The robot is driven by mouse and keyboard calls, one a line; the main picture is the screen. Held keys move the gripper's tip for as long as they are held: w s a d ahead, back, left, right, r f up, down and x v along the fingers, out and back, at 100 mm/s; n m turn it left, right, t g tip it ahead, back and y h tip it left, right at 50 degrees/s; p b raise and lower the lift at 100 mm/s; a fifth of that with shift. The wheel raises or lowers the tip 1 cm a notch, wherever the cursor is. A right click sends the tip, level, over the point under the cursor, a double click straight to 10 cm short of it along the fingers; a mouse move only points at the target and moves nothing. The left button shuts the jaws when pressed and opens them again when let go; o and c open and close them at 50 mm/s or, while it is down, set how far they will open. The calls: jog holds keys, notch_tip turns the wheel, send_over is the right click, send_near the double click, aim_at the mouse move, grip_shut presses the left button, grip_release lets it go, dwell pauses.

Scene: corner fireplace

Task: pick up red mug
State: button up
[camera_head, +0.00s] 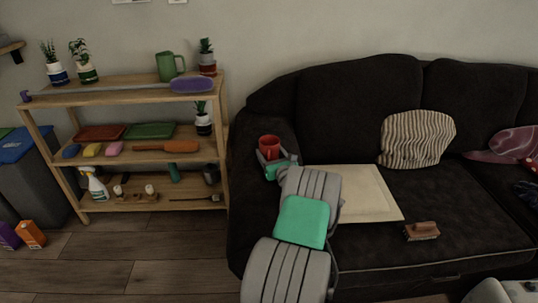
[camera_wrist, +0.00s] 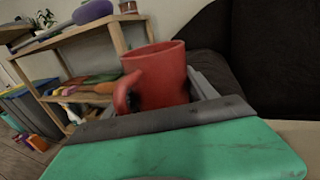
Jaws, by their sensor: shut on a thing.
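The red mug (camera_head: 269,146) is at my gripper (camera_head: 277,157), in front of the dark sofa's left arm. It looks upright in the head view. In the wrist view the red mug (camera_wrist: 158,72) fills the middle, tilted slightly, with its handle toward the camera on the left. My gripper (camera_wrist: 170,105) is shut on the mug; the grey finger and green body hide the mug's lower part. Whether the mug's base touches anything is hidden.
The dark sofa (camera_head: 345,115) stands behind and right, with a cream board (camera_head: 368,195), a brush (camera_head: 421,231) and a striped cushion (camera_head: 417,139) on it. A wooden shelf (camera_head: 130,98) with plants and tools stands left. Floor (camera_head: 150,250) between is clear.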

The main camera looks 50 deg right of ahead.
jog(key=c, duration=1.1)
